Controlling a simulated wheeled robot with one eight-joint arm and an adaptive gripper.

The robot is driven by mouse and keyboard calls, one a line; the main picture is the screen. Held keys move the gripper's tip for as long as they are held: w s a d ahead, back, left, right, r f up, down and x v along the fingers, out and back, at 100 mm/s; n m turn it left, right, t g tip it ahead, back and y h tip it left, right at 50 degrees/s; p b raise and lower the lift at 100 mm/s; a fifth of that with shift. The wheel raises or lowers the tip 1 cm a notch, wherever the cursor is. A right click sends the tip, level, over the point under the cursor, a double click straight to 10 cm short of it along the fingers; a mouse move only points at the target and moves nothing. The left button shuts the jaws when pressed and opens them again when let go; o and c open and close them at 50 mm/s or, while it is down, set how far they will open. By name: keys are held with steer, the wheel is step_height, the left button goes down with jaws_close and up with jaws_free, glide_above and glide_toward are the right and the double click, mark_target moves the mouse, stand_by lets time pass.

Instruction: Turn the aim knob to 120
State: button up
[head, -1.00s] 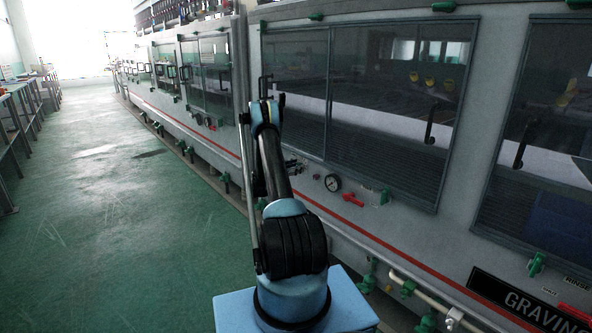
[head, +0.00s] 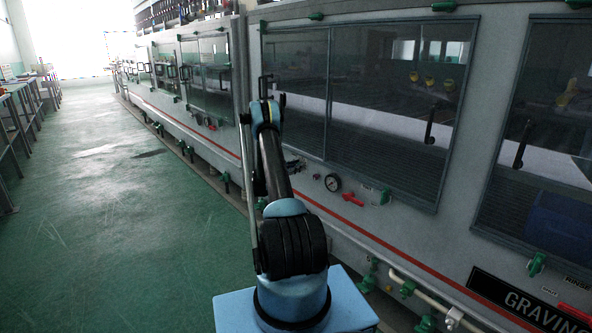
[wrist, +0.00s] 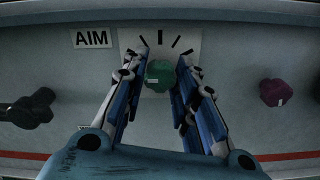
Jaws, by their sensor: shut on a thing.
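The aim knob (wrist: 159,75) is green and sits in the middle of the wrist view. It stands on a white dial plate with black tick marks, beside the AIM label (wrist: 92,39). A pale mark shows on the knob's lower part. My gripper (wrist: 162,72) has one finger on each side of the knob and is shut on it. The dial's numbers cannot be read, so I cannot tell the setting. In the head view my arm stands before the machine panel, and the gripper and knob are hidden behind it.
In the wrist view a black knob (wrist: 27,108) is at the left and a dark red knob (wrist: 273,92) at the right. The green floor (head: 110,230) at left is clear.

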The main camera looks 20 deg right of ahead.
steer(key=shift+s+f+m, duration=0.1)
steer(key=shift+m, duration=4.3)
steer(key=shift+s+f+m, duration=0.1)
steer(key=shift+m, duration=4.3)
steer(key=o, duration=1.1)
steer(key=shift+w, duration=0.1)
steer(key=shift+r, duration=0.1)
steer(key=v, duration=1.2)
